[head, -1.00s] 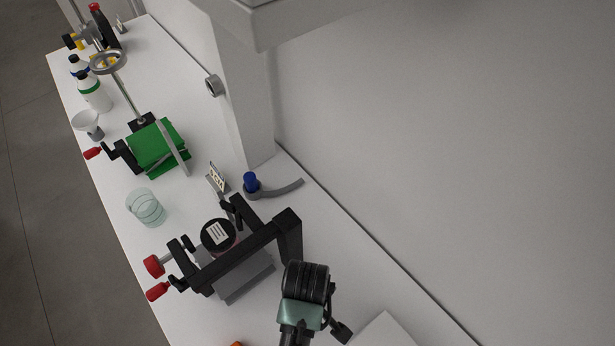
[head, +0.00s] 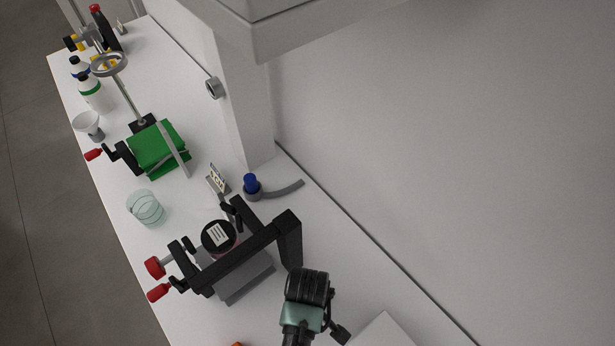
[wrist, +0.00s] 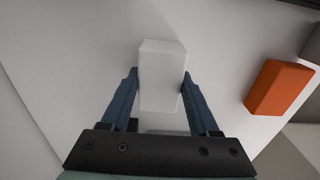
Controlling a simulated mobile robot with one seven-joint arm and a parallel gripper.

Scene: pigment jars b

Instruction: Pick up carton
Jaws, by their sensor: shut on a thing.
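The carton (wrist: 163,75) is a small plain white box, seen in the wrist view at the centre. My gripper (wrist: 159,82) has its two blue fingers on either side of the carton, closed against its sides. The carton's lower part runs down between the fingers toward the dark gripper body. I cannot tell whether the carton is touching the white surface. In the head view my arm shows at the bottom, but the fingertips and the held carton cannot be made out there.
An orange block (wrist: 279,87) lies right of the carton in the wrist view. In the head view a black-framed stand (head: 240,255) with red knobs is left of my arm. A glass beaker (head: 146,207) and green block (head: 157,148) stand farther back. A white box-like shape (head: 385,331) is at lower right.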

